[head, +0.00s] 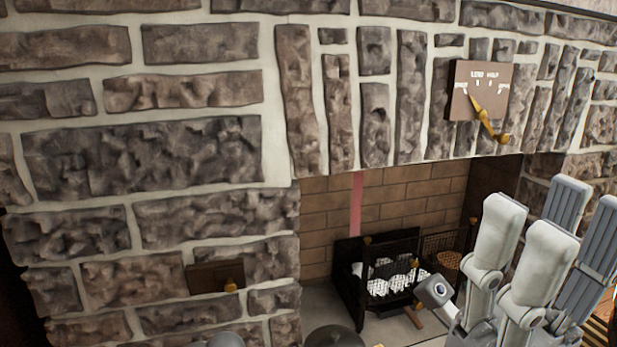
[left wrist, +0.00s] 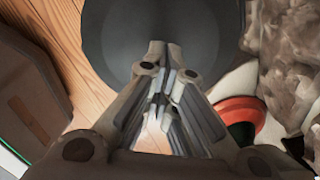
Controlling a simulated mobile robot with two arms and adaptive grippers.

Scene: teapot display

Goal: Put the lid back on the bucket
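In the left wrist view a dark grey round thing (left wrist: 205,25) fills the top middle behind my left fingertips; it may be the bucket or its lid, and I cannot tell which. My left gripper (left wrist: 166,50) has its fingertips together in front of it; nothing clear shows between them. In the head view a dark rounded top (head: 335,338) is cut off by the bottom edge, and I cannot tell what it is. My right gripper (head: 560,215) is at the lower right, its fingers pointing up and spread, with nothing seen between them.
A stone fireplace wall (head: 140,155) fills the head view. Its opening holds a black grate (head: 348,285) with white pieces. A plaque (head: 465,75) with a yellow pointer hangs above. In the left wrist view a red-rimmed thing (left wrist: 248,104) lies at right, near rough stone, with wooden floor (left wrist: 60,25) at left.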

